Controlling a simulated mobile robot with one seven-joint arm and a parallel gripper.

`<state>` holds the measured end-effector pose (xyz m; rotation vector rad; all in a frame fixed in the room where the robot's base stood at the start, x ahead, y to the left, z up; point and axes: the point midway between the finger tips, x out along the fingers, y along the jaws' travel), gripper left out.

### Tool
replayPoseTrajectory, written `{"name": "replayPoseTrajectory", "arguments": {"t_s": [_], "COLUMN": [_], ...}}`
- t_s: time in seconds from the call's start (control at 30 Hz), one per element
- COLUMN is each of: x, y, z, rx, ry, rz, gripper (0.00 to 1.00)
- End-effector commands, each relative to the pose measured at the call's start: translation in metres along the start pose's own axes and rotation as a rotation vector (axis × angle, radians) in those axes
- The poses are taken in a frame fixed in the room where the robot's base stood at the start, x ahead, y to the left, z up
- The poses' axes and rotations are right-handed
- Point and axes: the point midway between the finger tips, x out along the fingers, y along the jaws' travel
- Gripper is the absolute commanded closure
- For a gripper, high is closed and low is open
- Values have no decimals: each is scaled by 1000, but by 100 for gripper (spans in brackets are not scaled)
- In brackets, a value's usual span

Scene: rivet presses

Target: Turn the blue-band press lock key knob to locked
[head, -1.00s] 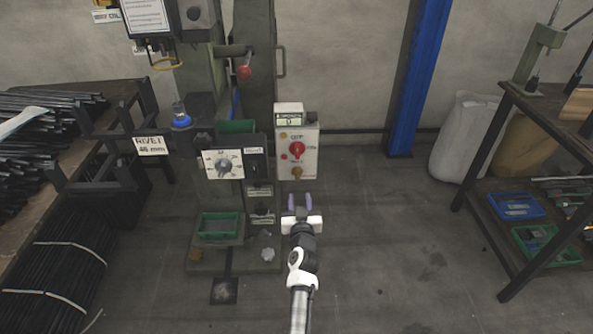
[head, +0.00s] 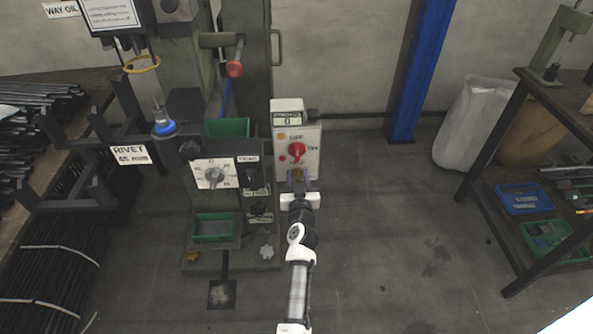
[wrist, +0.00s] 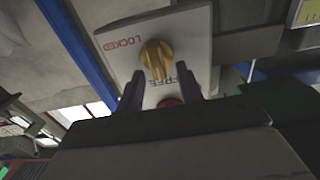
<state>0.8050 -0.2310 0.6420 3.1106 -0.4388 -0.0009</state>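The yellow lock key knob (wrist: 159,55) sits on a pale panel in the wrist view. The word LOCKED (wrist: 120,42) is left of it, and what reads as FREE is below it, partly covered. Which word the knob points to is hard to tell. My gripper (wrist: 161,72) is open, its two dark fingers on either side of the knob's lower part; contact cannot be made out. In the head view my gripper (head: 298,184) is at the lower end of the white control box (head: 312,140) and mostly hides the knob. The press carries a blue band (head: 163,128).
A dial plate (head: 214,174) and a green tray (head: 214,227) are to the left. A rod rack (head: 75,200) stands far left, a shelf bench (head: 490,140) right.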

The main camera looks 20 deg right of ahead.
Motion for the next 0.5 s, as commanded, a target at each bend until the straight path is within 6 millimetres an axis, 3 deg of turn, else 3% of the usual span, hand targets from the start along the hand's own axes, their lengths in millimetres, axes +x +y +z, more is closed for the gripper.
{"name": "replayPoseTrajectory", "arguments": {"t_s": [0.37, 0.5], "x": [0, 0], "y": [0, 0], "z": [0, 0], "rx": [0, 0], "ry": [0, 0], "rz": [0, 0], "gripper": [65, 83]}}
